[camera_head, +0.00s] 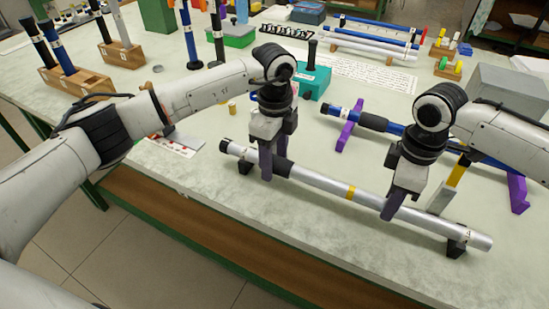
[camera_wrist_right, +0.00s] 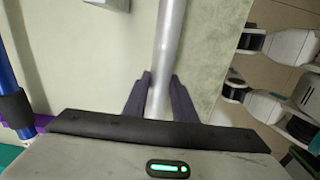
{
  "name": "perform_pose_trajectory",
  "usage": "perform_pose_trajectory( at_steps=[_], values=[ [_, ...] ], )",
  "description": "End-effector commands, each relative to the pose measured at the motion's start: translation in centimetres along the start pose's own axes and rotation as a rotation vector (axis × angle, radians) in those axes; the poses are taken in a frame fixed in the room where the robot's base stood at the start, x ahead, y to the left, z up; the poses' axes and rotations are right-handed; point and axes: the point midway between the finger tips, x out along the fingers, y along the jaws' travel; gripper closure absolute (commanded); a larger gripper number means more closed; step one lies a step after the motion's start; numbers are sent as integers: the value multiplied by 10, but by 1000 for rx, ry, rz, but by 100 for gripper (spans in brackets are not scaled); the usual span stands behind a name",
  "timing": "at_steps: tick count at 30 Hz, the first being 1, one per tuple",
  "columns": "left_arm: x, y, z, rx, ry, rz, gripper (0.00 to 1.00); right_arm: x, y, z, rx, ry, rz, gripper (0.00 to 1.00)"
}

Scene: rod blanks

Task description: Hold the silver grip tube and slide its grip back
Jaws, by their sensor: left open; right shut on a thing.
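The silver grip tube (camera_head: 320,181) lies across the front of the table on two black supports, one near each end. It has a black left end, a dark grip (camera_head: 284,168) on its left part and a yellow band near its middle. My left gripper (camera_head: 268,166) is open, fingers pointing down at the tube around the grip's left side; whether they touch it is unclear. My right gripper (camera_head: 391,208) is shut on the tube right of the yellow band. The right wrist view shows the bare silver tube (camera_wrist_right: 168,40) running between both fingers (camera_wrist_right: 160,95).
A blue rod (camera_head: 368,121) lies behind on purple stands (camera_head: 347,132). A teal box (camera_head: 314,82) stands behind my left gripper. Wooden blocks with upright rods (camera_head: 75,78) are at the back left. The table's front edge runs close before the tube.

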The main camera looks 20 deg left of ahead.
Motion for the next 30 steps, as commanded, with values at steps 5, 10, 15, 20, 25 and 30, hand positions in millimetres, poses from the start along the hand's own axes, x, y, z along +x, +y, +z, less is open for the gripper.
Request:
perform_pose_trajectory(
  at_steps=[5,10,15,20,25,30],
  values=[
    [-21,-1,0,1,1,-4,49,0,1,0,4,2,2,100],
    [-58,-1,0,0,1,-5,49,0,1,-1,4,3,2,100],
    [-92,-1,0,0,1,-4,49,0,0,-1,3,4,2,100],
    [-112,0,0,-1,-1,-1,49,0,0,-1,2,4,2,100],
    [-119,0,0,-1,0,0,49,0,0,-1,2,4,1,100],
    [-120,0,0,-1,0,0,49,0,0,-1,1,4,1,100]
  ],
)
